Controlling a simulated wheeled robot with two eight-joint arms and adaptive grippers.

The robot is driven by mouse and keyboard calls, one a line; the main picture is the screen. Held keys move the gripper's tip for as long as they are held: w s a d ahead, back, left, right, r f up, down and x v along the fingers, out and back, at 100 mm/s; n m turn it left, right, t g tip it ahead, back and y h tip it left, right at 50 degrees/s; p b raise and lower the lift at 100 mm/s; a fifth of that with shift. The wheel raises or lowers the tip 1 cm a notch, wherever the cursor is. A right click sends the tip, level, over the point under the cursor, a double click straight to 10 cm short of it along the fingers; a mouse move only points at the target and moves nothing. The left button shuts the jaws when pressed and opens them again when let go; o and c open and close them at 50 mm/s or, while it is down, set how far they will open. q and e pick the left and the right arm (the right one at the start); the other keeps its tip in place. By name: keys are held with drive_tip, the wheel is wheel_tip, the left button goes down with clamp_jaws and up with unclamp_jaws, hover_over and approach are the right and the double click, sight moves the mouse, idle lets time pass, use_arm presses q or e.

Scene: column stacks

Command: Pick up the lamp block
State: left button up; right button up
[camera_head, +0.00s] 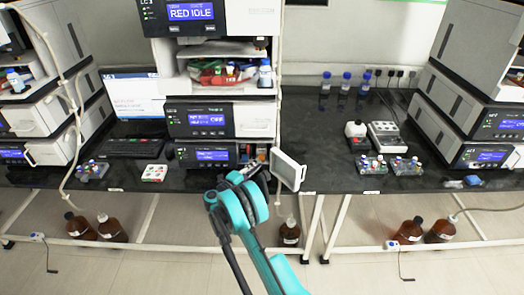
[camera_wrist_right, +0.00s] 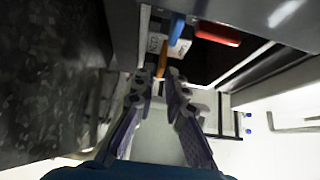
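My right arm reaches up from the bottom of the head view to the open bay of the lowest module in the middle stack. Its gripper (camera_head: 257,168) is small there and partly hidden by the arm. In the right wrist view the two dark fingers (camera_wrist_right: 160,75) converge at the bay mouth, with a narrow orange part (camera_wrist_right: 158,61) between or just beyond their tips. Whether they touch it is unclear. A white labelled piece (camera_wrist_right: 157,43), a blue part (camera_wrist_right: 177,28) and a red part (camera_wrist_right: 217,33) lie beyond. I cannot tell which is the lamp block. My left gripper is out of view.
A white hinged door (camera_head: 288,170) stands open at the right of the bay. The middle stack (camera_head: 253,120) rises above it. The black bench (camera_head: 322,165) has free room to the right.

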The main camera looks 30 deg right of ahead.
sight(262, 159)
drive_tip(key=b+x, duration=0.1)
drive_tip(key=x, duration=0.3)
drive_tip(key=shift+f+b, duration=0.1)
drive_tip(key=shift+b, duration=0.3)
drive_tip(key=shift+w+d, duration=0.1)
drive_tip(key=shift+d, duration=0.15)
clamp_jaws()
